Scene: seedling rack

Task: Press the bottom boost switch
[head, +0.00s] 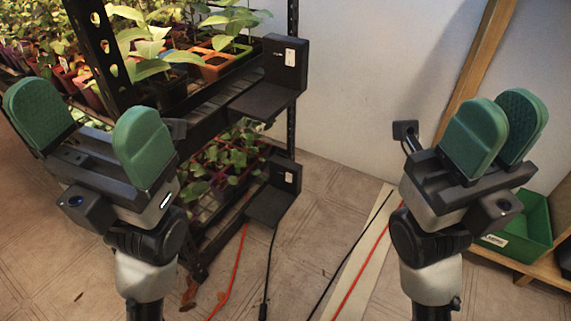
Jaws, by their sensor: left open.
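Two black L-shaped boxes with small white switches are mounted on the end of the dark plant rack in the head view. The lower box (285,178) carries the bottom switch (289,178), low on the rack near the floor. The upper box (285,62) carries the other switch (291,56). My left gripper (91,122) is open and empty, in front of the rack and left of both boxes. My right gripper (499,126) is to the right of the boxes, empty, with its green fingers overlapping in the picture and apart. Neither gripper touches a switch.
The rack (101,60) holds several potted seedlings (165,80). A red cable (240,260) and a black cable (269,265) run along the tiled floor. A green bin (528,235) stands on a wooden shelf at right. Floor between the arms is mostly clear.

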